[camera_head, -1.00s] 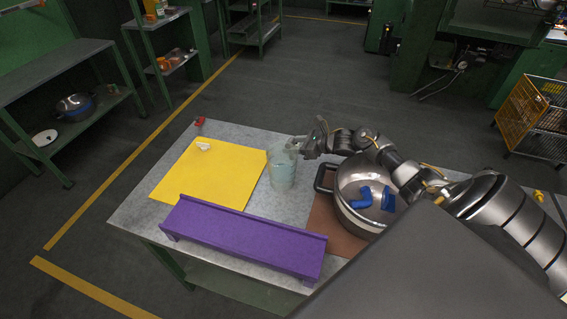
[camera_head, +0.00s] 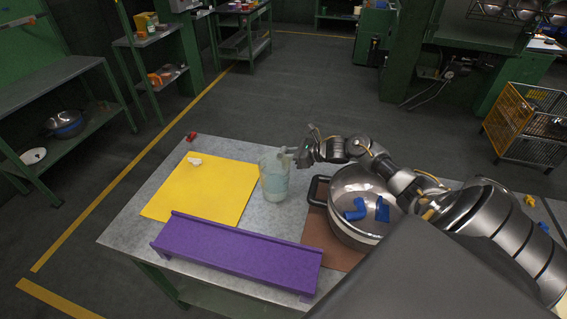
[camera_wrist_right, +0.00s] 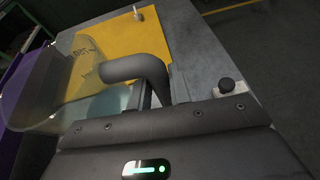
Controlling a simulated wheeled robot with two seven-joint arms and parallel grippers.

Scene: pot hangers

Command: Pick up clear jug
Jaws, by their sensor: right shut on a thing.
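The clear jug (camera_head: 274,180) stands upright on the grey table, just right of the yellow sheet, with pale bluish contents. My right gripper (camera_head: 291,156) is at the jug's upper right side, shut on its handle. In the right wrist view the jug (camera_wrist_right: 45,85) lies to the left, and its curved grey handle (camera_wrist_right: 140,66) runs down to my right gripper (camera_wrist_right: 155,95). The exact finger contact is partly hidden. I cannot tell if the jug's base is clear of the table. My left gripper is not in view.
A purple bench-like piece (camera_head: 235,254) lies along the table's front. A metal pot (camera_head: 356,215) with blue pieces inside stands on a brown mat (camera_head: 322,238) under my right arm. The yellow sheet (camera_head: 200,190) has a small white item; a red item (camera_head: 192,137) sits at the back corner.

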